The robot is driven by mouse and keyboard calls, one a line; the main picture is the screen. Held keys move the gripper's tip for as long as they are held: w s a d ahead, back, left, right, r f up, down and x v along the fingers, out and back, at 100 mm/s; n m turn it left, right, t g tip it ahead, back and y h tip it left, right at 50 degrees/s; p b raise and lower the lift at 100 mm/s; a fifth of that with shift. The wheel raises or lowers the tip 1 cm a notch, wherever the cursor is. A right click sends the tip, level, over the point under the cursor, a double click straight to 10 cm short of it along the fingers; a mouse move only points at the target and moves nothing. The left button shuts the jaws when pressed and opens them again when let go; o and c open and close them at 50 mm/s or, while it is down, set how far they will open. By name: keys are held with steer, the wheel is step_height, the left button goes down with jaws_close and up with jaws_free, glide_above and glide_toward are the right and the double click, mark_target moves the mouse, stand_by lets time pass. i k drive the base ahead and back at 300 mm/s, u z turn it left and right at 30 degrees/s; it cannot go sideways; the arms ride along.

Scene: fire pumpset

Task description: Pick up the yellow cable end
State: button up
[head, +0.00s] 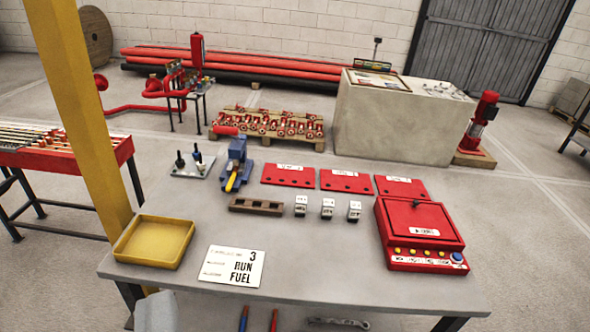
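A short yellow piece (231,182) slants down at the front of a blue vise-like tool (237,160) with a red part, at the back of the grey table. It is the only small, cable-like yellow thing I see, but it is too small to tell whether it is the yellow cable end. No length of yellow cable shows clearly. My gripper's fingers are not in view. A pale grey shape at the bottom left edge is cut off, and I cannot tell what it is.
The grey table (330,270) holds a yellow tray (127,258), a "RUN FUEL" card (232,267), red plates (345,181), small white blocks (327,208) and a red control box (420,228). A yellow post (80,110) rises at the left. The table's front middle is mostly clear.

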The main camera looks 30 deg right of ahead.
mark_target(235, 172)
steer(key=z, duration=0.4)
steer(key=i, duration=1.7)
steer(key=u, duration=0.6)
